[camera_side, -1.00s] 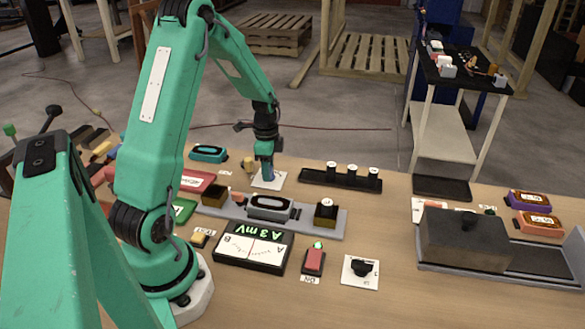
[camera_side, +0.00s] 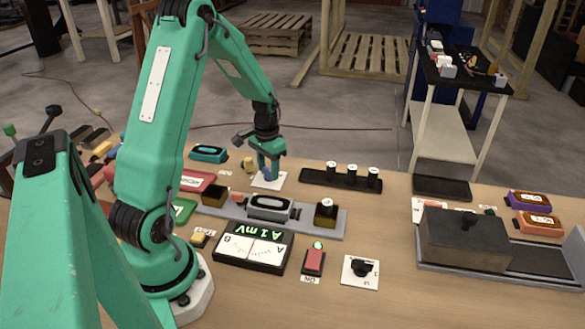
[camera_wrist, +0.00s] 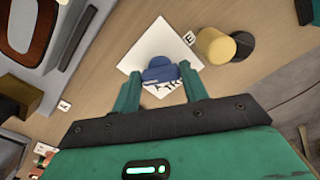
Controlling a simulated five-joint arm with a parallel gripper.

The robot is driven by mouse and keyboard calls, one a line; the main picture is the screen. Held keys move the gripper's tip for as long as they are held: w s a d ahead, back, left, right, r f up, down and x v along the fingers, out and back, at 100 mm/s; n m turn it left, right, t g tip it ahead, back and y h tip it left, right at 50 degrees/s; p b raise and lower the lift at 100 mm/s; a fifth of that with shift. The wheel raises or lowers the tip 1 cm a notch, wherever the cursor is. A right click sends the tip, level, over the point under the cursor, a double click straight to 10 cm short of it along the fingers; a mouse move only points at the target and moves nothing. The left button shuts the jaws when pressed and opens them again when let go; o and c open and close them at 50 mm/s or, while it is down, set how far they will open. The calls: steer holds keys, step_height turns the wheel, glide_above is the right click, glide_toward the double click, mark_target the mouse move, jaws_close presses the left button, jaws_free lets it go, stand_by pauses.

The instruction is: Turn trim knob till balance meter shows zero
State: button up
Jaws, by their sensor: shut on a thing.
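The trim knob (camera_wrist: 158,72) is blue and stands on a white square plate with dark scale marks (camera_wrist: 150,45). My gripper (camera_wrist: 160,85) is over it with the fingers on either side, shut on the knob. In the side view my gripper (camera_side: 268,170) points down onto the same white plate (camera_side: 272,184), and the knob is mostly hidden there. The balance meter (camera_side: 254,247) is a black box with a white dial face and a green display that appears to read "A 2 mV".
A yellow cylinder (camera_wrist: 214,45) stands close beside the plate. A grey rail (camera_side: 265,222) with a detector unit lies in front of the knob. A red button (camera_side: 313,262) and black selector (camera_side: 361,268) are nearer.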

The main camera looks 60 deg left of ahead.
mark_target(269, 170)
steer(key=shift+n, duration=1.6)
steer(key=o, duration=1)
steer(key=shift+r, duration=3.95)
